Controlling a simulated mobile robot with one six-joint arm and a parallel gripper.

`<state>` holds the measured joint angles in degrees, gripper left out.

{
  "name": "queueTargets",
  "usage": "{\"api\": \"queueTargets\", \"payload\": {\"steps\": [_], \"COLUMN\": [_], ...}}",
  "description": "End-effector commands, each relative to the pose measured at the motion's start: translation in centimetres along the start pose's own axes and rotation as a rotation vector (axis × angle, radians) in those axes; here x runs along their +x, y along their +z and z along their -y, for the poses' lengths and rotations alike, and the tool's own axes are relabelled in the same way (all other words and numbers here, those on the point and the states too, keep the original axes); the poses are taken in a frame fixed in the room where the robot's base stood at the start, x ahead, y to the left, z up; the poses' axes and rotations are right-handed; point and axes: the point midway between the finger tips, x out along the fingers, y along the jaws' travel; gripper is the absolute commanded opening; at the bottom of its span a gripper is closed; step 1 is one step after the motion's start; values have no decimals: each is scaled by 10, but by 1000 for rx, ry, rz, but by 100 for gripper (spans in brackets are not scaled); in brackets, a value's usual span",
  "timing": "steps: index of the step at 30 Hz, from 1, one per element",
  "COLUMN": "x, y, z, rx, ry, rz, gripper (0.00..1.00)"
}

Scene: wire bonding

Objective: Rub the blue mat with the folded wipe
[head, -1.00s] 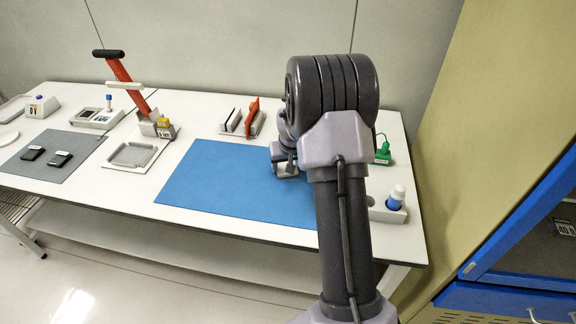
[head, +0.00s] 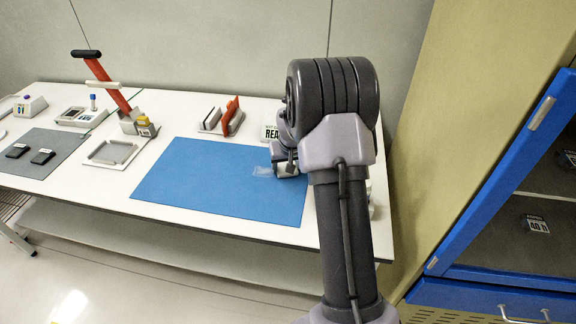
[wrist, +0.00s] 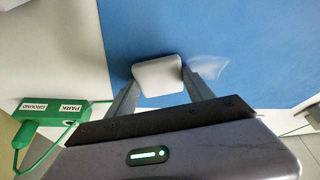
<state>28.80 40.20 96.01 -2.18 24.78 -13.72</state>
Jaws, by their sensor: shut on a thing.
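The blue mat (head: 215,185) lies flat on the white table in the head view and fills much of the wrist view (wrist: 240,30). My gripper (head: 287,168) is over the mat's right part, near its far right edge. In the wrist view the jaws are shut on a folded white wipe (wrist: 158,70), a small rounded pad held between the two fingers. It appears at the mat; I cannot tell whether it touches. A pale, translucent smear (head: 264,171) is on the mat just left of my gripper. The smear also shows in the wrist view (wrist: 209,67), beside the wipe.
A rack with a red piece (head: 232,117) and a white sign (head: 270,132) stand behind the mat. A metal tray (head: 113,152) and a red-handled tool (head: 108,80) are to the left. A green labelled box (wrist: 40,112) shows in the wrist view. A blue-framed cabinet (head: 500,190) is at right.

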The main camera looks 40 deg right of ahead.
Motion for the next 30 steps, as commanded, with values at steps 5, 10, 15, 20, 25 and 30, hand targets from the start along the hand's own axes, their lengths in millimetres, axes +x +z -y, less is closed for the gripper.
{"api": "queueTargets", "payload": {"steps": [5,10,15,20,25,30], "x": [-26,-40,-53,-66,-74,-73], "y": [-11,-17,-23,-29,-32,-32], "z": [3,6,8,11,12,12], "rx": [-2,-5,-6,-6,-7,-7], "ry": [-1,-1,-2,-3,-3,-3], "rz": [-1,-1,-1,-1,0,0], "gripper": [23,23,23,23,23,23]}}
